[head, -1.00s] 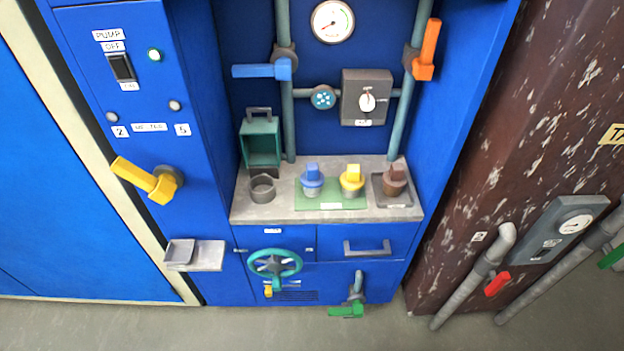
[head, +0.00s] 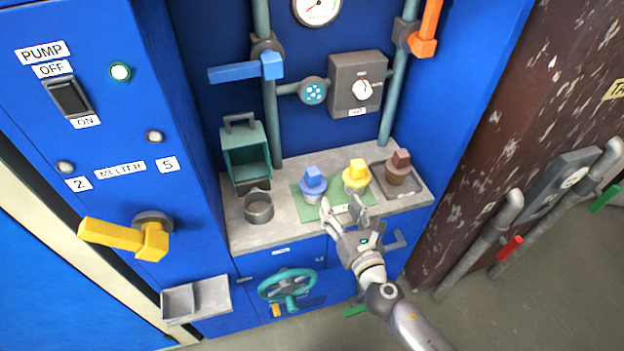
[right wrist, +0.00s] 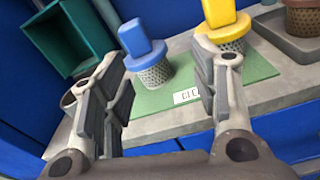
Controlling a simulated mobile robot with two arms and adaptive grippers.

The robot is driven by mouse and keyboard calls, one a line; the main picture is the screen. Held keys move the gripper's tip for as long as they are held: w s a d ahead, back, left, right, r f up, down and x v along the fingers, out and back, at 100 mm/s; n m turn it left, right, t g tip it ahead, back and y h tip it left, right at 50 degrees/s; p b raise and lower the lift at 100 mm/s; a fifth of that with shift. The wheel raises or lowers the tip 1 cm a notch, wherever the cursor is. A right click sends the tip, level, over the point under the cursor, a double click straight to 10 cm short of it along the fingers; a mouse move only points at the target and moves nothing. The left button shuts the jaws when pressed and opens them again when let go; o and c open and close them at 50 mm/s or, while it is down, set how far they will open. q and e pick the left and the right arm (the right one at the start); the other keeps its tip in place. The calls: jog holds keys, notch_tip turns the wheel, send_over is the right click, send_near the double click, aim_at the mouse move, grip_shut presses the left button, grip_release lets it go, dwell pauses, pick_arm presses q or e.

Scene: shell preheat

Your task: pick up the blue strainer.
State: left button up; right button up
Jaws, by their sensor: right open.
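The blue strainer (head: 313,183) stands upright on a green mat (head: 306,207) on the grey counter, with a blue block handle on top and a perforated grey basket below. It also shows in the right wrist view (right wrist: 149,56), between the two fingers and beyond them. My right gripper (head: 342,206) is open and empty, just in front of the mat, nearer the camera than the blue strainer and apart from it. The fingers also show in the right wrist view (right wrist: 160,95). My left gripper is not in view.
A yellow strainer (head: 356,174) stands close to the right on the same mat. A brown strainer (head: 398,165) sits in a dark tray (head: 420,191) farther right. Pipes and a blue lever (head: 240,72) rise behind.

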aim_at(316, 177)
jog(key=shift+w+a+r+n+y+b, duration=0.15)
jog(key=shift+w+a+r+n, duration=0.3)
jog(key=shift+w+a, duration=0.95)
jog(key=shift+w+a+r+n+y+b, duration=0.25)
jog(key=shift+w+a+n, duration=0.4)
jog(key=shift+w, duration=1.2)
jog(key=shift+w+a+r+n+y+b, duration=0.1)
jog(key=shift+w+a+r+n, duration=0.3)
jog(key=shift+w+a, duration=1.05)
jog(key=shift+w+d, duration=0.15)
jog(key=shift+d, duration=0.1)
grip_shut()
